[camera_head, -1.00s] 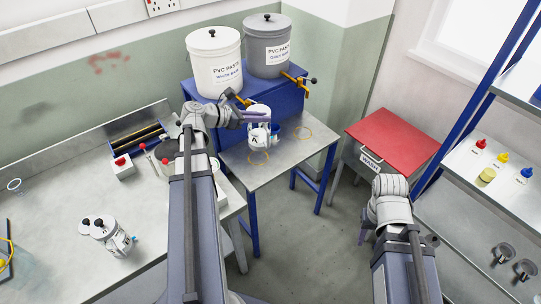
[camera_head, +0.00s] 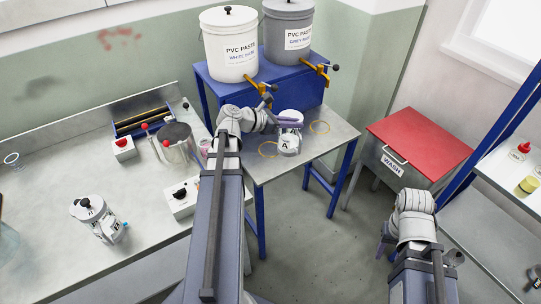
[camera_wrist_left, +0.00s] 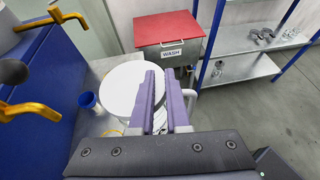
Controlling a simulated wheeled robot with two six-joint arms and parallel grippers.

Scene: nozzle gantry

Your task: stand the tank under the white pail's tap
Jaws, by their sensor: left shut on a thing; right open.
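My left gripper (camera_head: 287,122) is shut on a white tank (camera_head: 289,145) marked A, holding it near its top. The tank is upright over the metal stand (camera_head: 262,172), right of the left yellow ring (camera_head: 268,150); I cannot tell whether its base touches. In the left wrist view its round white lid (camera_wrist_left: 122,92) lies beside the purple fingers (camera_wrist_left: 163,95). The white pail (camera_head: 229,45) is on the blue riser, its yellow tap (camera_head: 257,84) behind and left of the tank. My right gripper (camera_head: 384,246) is open, away from the stand.
The grey pail (camera_head: 287,30) has its own tap (camera_head: 316,68), with a second yellow ring (camera_head: 320,127) below. A blue cup (camera_wrist_left: 88,101) stands near the tank. Another white tank (camera_head: 97,220) is on the left bench. A red-topped wash cabinet (camera_head: 415,140) is to the right.

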